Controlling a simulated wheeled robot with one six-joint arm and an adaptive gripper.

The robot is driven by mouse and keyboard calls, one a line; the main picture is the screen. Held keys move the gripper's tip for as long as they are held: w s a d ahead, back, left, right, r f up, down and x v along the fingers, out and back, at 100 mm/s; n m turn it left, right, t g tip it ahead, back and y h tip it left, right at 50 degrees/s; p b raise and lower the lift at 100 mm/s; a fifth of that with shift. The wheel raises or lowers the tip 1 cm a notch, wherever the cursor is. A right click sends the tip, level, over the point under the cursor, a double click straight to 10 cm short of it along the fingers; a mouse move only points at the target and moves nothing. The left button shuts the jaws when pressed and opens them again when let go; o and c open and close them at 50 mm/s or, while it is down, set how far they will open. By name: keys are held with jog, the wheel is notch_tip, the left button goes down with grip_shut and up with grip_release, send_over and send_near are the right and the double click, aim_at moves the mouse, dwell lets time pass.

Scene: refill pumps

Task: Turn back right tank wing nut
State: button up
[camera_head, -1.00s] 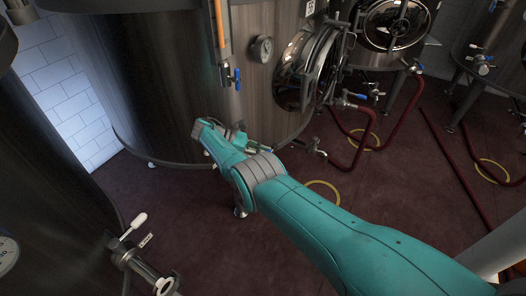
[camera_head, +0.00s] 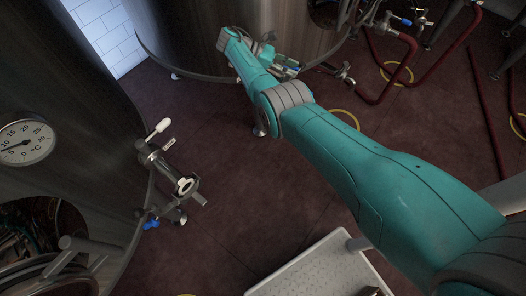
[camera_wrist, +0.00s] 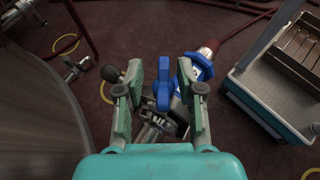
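A blue wing-shaped part (camera_wrist: 162,88), likely the wing nut, shows in the middle of the wrist view, above metal fittings. My gripper (camera_wrist: 160,78) is open, with one green-padded finger on each side of the blue part. Gaps seem to remain beside it, but I cannot tell whether a finger touches it. Another blue piece with a plug-like end (camera_wrist: 200,66) lies just right of the right finger. In the head view my gripper (camera_head: 272,58) is low in front of the back tank (camera_head: 190,40), and my wrist partly hides the fittings there.
A metal outlet valve (camera_head: 345,72) sticks out right of my gripper. Red hoses (camera_head: 410,60) lie on the dark red floor beyond. A nearer tank (camera_head: 75,70) at left has a gauge and a protruding valve (camera_head: 170,175).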

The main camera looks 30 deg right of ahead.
jog(key=shift+s+n+t+h, duration=0.15)
jog(key=shift+n+t+h, duration=0.35)
jog(key=shift+n+t, duration=0.1)
